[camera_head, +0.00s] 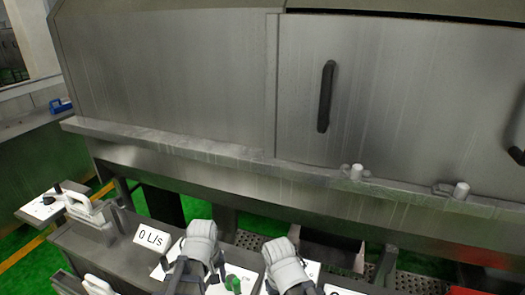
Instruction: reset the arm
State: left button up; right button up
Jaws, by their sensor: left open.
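My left gripper (194,268) is at the bottom of the head view, left of centre, below a grey wrist. Its dark fingers are apart and nothing shows between them; it hangs over the near panel, close to a white plate. My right gripper (286,270) is to its right, at the bottom edge. Its grey wrist shows, but the fingers are mostly cut off, so I cannot tell if it is open or shut.
A large steel housing with a black door handle (325,97) fills the back. A ledge (255,160) with two short posts runs across it. The near panel carries a "0 L/s" sign (151,238), a grey-white lever (91,209) and a green knob (233,284).

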pick_arm(q)
jog(key=s+d+m+y, duration=0.1)
jog(key=s+d+m, duration=0.6)
jog(key=d+m, duration=0.1)
jog(key=shift+s+d+m+g, duration=0.35)
jog(key=shift+d+m+g, duration=0.05)
jog(key=shift+m, duration=0.4)
